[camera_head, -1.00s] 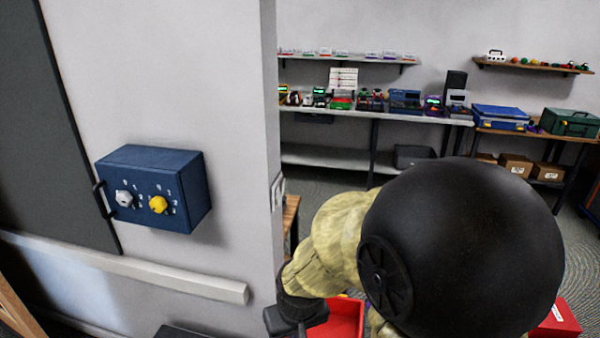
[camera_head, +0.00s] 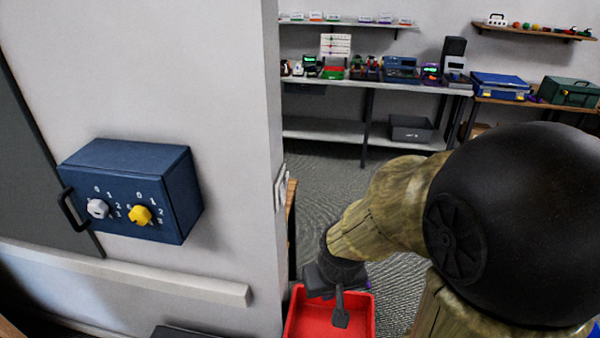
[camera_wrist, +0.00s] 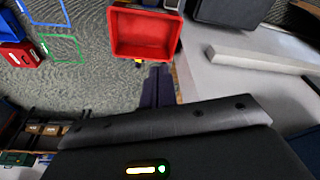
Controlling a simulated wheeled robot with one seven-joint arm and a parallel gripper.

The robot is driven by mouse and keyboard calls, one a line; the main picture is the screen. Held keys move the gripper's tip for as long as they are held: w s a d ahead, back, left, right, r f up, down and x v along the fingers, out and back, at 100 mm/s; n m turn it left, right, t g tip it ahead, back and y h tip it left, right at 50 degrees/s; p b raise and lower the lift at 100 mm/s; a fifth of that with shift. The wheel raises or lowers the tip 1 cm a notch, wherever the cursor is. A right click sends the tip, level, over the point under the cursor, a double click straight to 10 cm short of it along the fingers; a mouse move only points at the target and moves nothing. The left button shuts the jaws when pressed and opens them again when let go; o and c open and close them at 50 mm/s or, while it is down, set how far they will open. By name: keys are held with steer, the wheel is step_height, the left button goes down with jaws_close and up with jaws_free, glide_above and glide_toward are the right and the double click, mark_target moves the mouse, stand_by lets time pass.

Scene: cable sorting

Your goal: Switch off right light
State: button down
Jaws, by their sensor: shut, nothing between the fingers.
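A pale switch plate (camera_head: 281,187) is on the end face of the white wall, seen nearly edge-on, so its switches and their positions cannot be read. A blue control box (camera_head: 128,185) on the wall's front carries a white knob (camera_head: 97,208) on the left and a yellow knob (camera_head: 140,215) on the right, with numbers around them. My gripper (camera_head: 341,318) is shut and empty, pointing down over a red bin, to the right of the wall and apart from the plate and box. Its dark fingers show in the wrist view (camera_wrist: 157,88).
The red bin (camera_head: 294,325) stands below my gripper; it also shows in the wrist view (camera_wrist: 117,34). A white rail (camera_head: 150,277) runs low along the wall. A workbench (camera_head: 425,88) with devices stands at the back. The grey floor (camera_head: 335,195) between is open.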

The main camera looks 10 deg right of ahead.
mark_target(286, 182)
steer(key=w+d+r+m+t+y+p, duration=0.1)
steer(key=w+d+r+t+p, duration=0.1)
steer(key=w+r, duration=0.7)
steer(key=w+d+r+m+t+y+p, duration=0.1)
steer(key=w+d+r, duration=0.3)
steer(key=w+r, duration=0.5)
steer(key=shift+w+d+m+t+y+p, duration=0.15)
steer(key=shift+w+m+t+y+p, duration=0.2)
steer(key=shift+w+m+t+y, duration=0.35)
steer(key=shift+w, duration=0.1)
steer(key=w+a+f+p, duration=0.4)
steer(key=w+a+f, duration=0.2)
steer(key=w+f, duration=0.1)
steer(key=shift+a+f, duration=0.2)
steer(key=shift+a, duration=0.2)
